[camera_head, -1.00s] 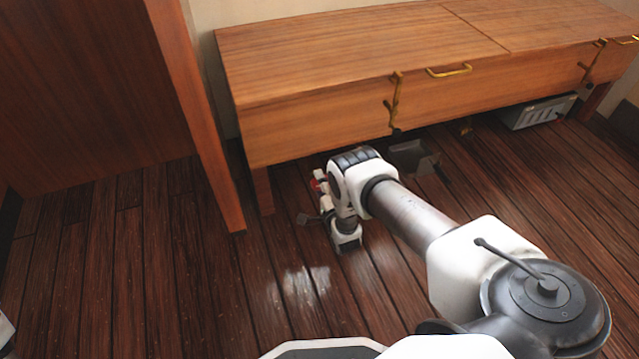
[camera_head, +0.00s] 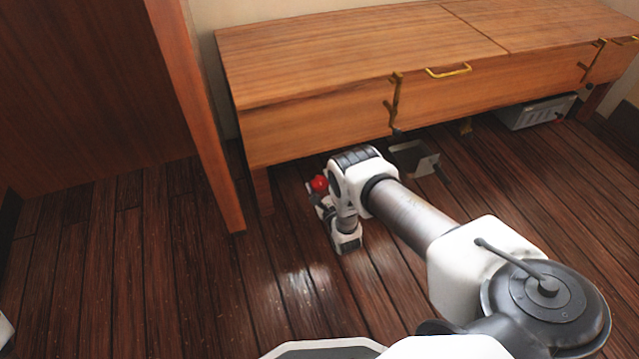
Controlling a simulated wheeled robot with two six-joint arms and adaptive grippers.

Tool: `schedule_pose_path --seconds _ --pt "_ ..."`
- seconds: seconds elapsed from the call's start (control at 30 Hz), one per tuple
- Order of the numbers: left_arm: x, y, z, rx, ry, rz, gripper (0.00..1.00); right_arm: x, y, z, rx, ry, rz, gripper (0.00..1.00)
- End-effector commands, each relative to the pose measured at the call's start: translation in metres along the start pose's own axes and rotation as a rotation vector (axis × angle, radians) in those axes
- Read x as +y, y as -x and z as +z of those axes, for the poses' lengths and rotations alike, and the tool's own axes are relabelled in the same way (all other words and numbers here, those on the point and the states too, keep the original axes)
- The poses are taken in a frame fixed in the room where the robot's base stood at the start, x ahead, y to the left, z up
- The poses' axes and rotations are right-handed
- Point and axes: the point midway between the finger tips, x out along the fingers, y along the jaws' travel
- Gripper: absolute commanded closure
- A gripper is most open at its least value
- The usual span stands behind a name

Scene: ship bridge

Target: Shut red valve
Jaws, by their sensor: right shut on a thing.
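The red valve (camera_head: 320,184) shows as a small red round part low by the floor, just in front of the wooden bench's left leg. My right arm reaches in from the lower right, and its wrist hides part of the valve. My right gripper (camera_head: 321,200) is at the valve, small and partly hidden by my own wrist, and is shut on it. The fingertips are hard to make out. Of my left arm, only a white sliver shows at the lower left edge; its gripper is out of view.
A wooden bench (camera_head: 350,65) with brass latches overhangs the floor behind the valve. A wooden panel (camera_head: 196,110) stands to the left. A grey box (camera_head: 535,112) and a dark metal piece (camera_head: 412,160) sit under the bench. The floor (camera_head: 130,285) at lower left is clear.

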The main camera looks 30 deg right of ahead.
Motion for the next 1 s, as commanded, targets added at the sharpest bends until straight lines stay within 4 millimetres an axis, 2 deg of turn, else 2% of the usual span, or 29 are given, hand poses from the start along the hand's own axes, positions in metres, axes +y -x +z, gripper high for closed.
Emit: schedule_pose_path --seconds 0.4,0.93,0.97,1.0 --pt "0.0000 -0.0008 -0.0001 0.000 0.000 0.000 0.60 -0.0018 -0.0008 -0.0003 0.000 -0.206 -0.003 0.76" --pt "0.0000 -0.0007 -0.0001 0.000 0.000 0.000 0.60 -0.0014 -0.0005 -0.0001 0.000 -0.232 -0.002 0.76" --pt "0.0000 -0.0007 -0.0001 0.000 0.000 0.000 0.60 -0.0014 -0.0005 -0.0001 0.000 -0.232 -0.002 0.34" --pt "0.0000 -0.0007 -0.0001 0.000 0.000 0.000 0.60 -0.0014 -0.0005 -0.0001 0.000 -0.232 -0.002 0.20"
